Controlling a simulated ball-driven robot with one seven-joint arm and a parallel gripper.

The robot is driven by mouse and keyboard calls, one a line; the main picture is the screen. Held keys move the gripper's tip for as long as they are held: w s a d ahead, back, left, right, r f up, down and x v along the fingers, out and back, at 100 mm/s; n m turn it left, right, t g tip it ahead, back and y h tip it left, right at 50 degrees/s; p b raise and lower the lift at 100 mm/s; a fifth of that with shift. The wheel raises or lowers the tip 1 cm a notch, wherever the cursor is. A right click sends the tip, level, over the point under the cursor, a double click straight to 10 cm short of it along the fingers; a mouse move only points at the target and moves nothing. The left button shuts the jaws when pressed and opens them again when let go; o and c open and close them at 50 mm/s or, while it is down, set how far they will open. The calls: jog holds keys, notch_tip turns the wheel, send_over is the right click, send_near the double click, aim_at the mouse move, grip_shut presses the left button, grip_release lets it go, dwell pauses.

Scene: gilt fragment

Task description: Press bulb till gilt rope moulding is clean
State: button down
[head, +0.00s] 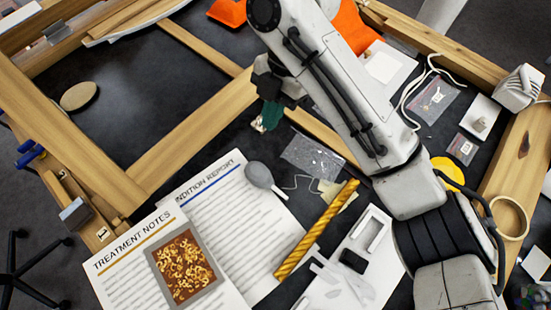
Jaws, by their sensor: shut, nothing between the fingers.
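A gilt rope moulding (315,232) with a twisted surface lies diagonally on the dark table, beside the right edge of the condition report. Its surface is too small here to tell dust from gilt. A grey bulb (258,174) with a short pale nozzle lies at the report's upper right edge, its nozzle pointing down and right, apart from the moulding. My gripper (264,122) hangs above the table, up from the bulb and apart from it. It is shut and empty; its tips look small and partly dark, with green on them.
The condition report (215,185) and treatment notes (125,262), with a brown picture of gold scraps (184,266), cover the front. A clear bag (312,157) lies near my gripper. A white tray (345,270) sits right of the moulding. Wooden frame bars (195,138) cross the table.

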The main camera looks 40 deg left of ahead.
jog(key=shift+w+d+r, duration=0.15)
jog(key=shift+d, duration=0.05)
dwell(0.3)
jog(key=b, duration=0.1)
send_near(260, 167)
jog(key=x, duration=0.2)
jog(key=s+x, duration=0.1)
jog(key=x, duration=0.2)
jog(key=shift+s+a+f, duration=0.1)
jog(key=shift+s+f, duration=0.05)
jog(key=shift+f, duration=0.6)
jog(key=shift+b, duration=0.3)
jog(key=shift+f+b, duration=0.6)
jog(key=shift+f, duration=0.4)
jog(key=shift+s, duration=0.1)
